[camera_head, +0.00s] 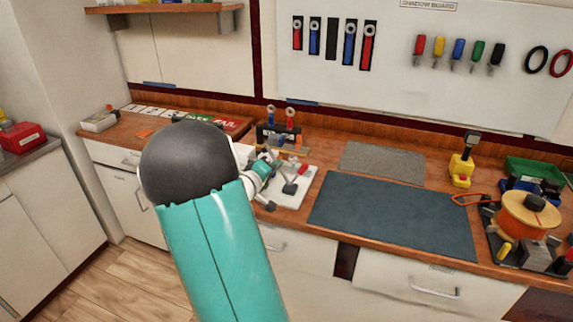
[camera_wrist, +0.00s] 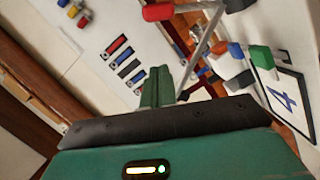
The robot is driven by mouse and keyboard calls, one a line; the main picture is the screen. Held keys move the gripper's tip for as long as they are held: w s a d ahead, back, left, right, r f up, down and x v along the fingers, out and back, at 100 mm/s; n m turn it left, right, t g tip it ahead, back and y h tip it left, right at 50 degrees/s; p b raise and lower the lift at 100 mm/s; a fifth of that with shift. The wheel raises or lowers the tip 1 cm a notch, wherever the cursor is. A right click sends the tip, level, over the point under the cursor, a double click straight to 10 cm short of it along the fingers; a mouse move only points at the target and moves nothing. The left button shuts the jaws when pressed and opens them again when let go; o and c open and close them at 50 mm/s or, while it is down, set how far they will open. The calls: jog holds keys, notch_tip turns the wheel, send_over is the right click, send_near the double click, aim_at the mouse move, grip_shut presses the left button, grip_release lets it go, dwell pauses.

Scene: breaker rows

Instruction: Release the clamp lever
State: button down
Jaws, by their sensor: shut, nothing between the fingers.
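A white plate (camera_head: 296,190) on the wooden bench carries small fixtures, among them a red-tipped part (camera_head: 302,169) that looks like the clamp lever's grip; its exact shape is too small to tell. In the wrist view a red grip (camera_wrist: 158,12) and a slanting grey metal bar (camera_wrist: 205,42) stand at the top, beyond my fingers. My gripper (camera_wrist: 157,86) is shut, its green fingers together and empty. The red grip appears apart from the fingertips. In the head view my teal arm reaches to the plate's left side and hides part of it.
A rack (camera_head: 278,134) stands behind the plate. A dark mat (camera_head: 395,217) lies to the right, largely clear. An orange spool (camera_head: 528,214) stands at the far right.

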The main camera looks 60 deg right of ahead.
jog(key=a, duration=0.5)
jog(key=shift+w+a+r, duration=0.2)
jog(key=shift+r, duration=0.05)
jog(key=s+a+r+n+t+y, duration=0.2)
jog(key=a+y, duration=0.3)
jog(key=a, duration=1)
jog(key=s+a+r+n+t+y, duration=0.1)
jog(key=a+y, duration=0.5)
jog(key=a, duration=0.9)
jog(key=s+a+r+n+t+y, duration=0.2)
jog(key=a+y, duration=0.3)
jog(key=a, duration=1.1)
jog(key=shift+s+r+n+t+y, duration=0.35)
jog(key=shift+s+r+t, duration=0.3)
jog(key=shift+t, duration=0.25)
